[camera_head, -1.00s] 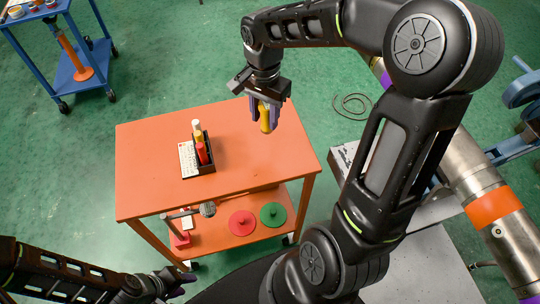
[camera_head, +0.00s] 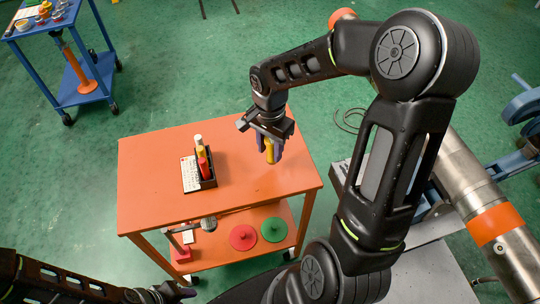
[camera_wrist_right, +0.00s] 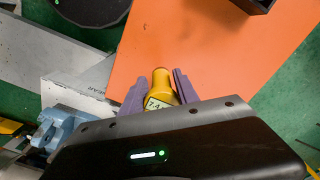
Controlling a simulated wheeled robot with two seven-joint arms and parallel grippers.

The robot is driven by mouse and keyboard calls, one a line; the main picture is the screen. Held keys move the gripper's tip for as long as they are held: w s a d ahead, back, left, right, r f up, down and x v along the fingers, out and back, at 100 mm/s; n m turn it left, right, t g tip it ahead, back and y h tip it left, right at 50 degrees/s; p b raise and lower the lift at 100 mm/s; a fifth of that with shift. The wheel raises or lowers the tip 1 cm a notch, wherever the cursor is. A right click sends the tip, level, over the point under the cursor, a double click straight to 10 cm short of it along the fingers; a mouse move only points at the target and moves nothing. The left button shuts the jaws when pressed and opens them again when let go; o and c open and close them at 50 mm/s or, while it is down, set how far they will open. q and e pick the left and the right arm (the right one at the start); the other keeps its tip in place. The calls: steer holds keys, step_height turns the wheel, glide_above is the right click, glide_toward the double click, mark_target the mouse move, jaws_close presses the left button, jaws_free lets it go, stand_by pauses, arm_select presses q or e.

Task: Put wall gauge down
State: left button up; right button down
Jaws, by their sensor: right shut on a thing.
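The wall gauge is a yellow piece (camera_head: 269,153) held between the fingers of my right gripper (camera_head: 267,148), over the right part of the orange cart top (camera_head: 145,200). In the right wrist view the gauge (camera_wrist_right: 160,88) is yellow with a pale label, between two purple fingers (camera_wrist_right: 156,90). The right gripper is shut on it. I cannot tell whether the gauge's lower end touches the cart top. My left gripper (camera_head: 170,292) is at the bottom left edge, only partly visible, and its jaws are unclear.
A black holder (camera_head: 208,180) with red, yellow and white items and a white card (camera_head: 190,174) stand left of the gauge. Red (camera_head: 243,237) and green (camera_head: 273,229) discs lie on the lower shelf. A large pipe (camera_head: 463,180) is at the right. The orange top between holder and gauge is clear.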

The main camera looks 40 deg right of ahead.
mark_target(270, 162)
steer(key=shift+f, duration=1.85)
steer(key=shift+f, duration=0.2)
steer(key=c, duration=0.9)
jaws_free()
step_height(270, 162, up, 12)
steer(key=shift+r, duration=0.2)
